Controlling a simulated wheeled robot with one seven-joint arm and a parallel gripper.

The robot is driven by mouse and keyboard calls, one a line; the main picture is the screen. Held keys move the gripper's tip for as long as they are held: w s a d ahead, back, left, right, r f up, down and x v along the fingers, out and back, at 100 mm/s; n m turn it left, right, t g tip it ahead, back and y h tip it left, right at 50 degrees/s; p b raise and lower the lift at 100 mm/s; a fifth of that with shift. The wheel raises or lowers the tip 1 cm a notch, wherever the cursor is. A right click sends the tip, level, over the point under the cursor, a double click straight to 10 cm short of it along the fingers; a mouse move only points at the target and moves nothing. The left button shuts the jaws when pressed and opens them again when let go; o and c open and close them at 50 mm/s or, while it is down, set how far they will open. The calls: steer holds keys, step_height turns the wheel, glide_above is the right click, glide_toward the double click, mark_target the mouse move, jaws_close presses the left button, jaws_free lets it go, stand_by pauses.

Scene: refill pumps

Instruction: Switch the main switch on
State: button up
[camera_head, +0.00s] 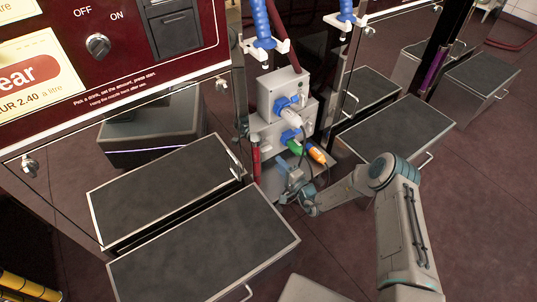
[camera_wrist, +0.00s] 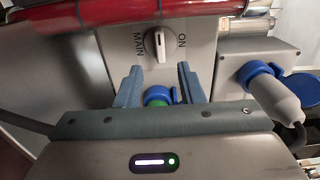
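The main switch (camera_wrist: 159,45) is a white knob on a grey box face in the wrist view, with "MAIN" printed to its left and "ON" to its right. Its grip bar stands roughly upright in that picture, between the two words. My gripper (camera_wrist: 160,84) is open, its two blue-grey fingers apart just below the knob in the picture and not around it. Nothing is held between them. In the head view my gripper (camera_head: 291,178) is low beside the grey socket boxes (camera_head: 273,126); I cannot make out the main switch there.
In the head view, an orange plug (camera_head: 317,154) and cables are near my gripper. Dark-topped boxes (camera_head: 205,255) stand left. Another OFF/ON knob (camera_head: 98,45) is on the red panel.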

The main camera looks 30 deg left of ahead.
mark_target(267, 151)
steer(key=b+x, duration=0.3)
steer(key=x, duration=0.5)
steer(key=shift+w+a, duration=0.15)
steer(key=shift+a, duration=0.1)
jaws_close()
